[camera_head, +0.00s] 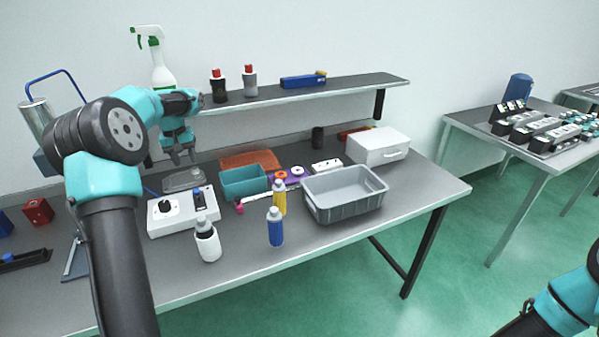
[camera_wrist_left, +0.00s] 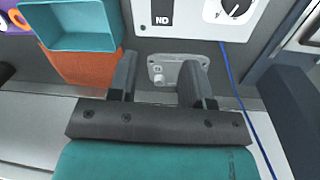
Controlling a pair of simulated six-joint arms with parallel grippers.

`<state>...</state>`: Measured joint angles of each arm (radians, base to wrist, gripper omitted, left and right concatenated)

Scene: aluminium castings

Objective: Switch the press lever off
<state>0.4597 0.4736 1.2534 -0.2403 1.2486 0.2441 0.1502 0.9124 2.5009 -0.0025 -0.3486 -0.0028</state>
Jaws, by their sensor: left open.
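A small grey metal plate (camera_head: 184,178) lies on the bench behind the white control box (camera_head: 172,224). In the left wrist view the plate (camera_wrist_left: 187,62) has screws and a pale knob-like part (camera_wrist_left: 158,80), which may be the press lever; its on or off position cannot be told. My left gripper (camera_head: 182,160) is above the plate, pointing down, open and empty. In the left wrist view the open fingers (camera_wrist_left: 160,64) stand on either side of the plate.
A teal bin (camera_head: 244,183) and an orange tray (camera_head: 250,158) stand right of the plate. A blue cable (camera_wrist_left: 235,85) runs past it. Bottles (camera_head: 207,242) and a grey crate (camera_head: 345,195) stand nearer the front. A shelf (camera_head: 300,94) hangs above the back.

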